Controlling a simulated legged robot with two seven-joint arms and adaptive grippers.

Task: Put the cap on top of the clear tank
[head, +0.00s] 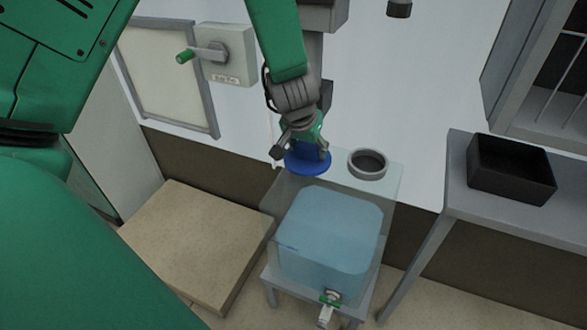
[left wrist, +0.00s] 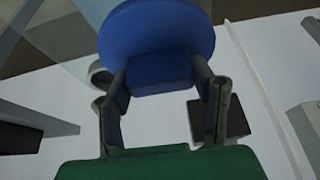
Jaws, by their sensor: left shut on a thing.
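The blue cap (head: 308,162) is held in my left gripper (head: 302,146), above the left part of the clear tank's top. In the left wrist view the cap (left wrist: 158,38) sits between the two fingers of the gripper (left wrist: 160,92), which are shut on it. The clear tank (head: 330,232) holds bluish liquid and stands on a small grey stand. Its round neck (head: 368,163) is open and lies to the right of the cap, apart from it. My right gripper is not in view.
A grey side table (head: 460,190) with a black bin (head: 511,168) stands at the right. A beige block (head: 200,240) lies left of the tank. A wall box with a green-tipped lever (head: 205,53) is behind. A small valve (head: 328,300) is at the tank's lower front.

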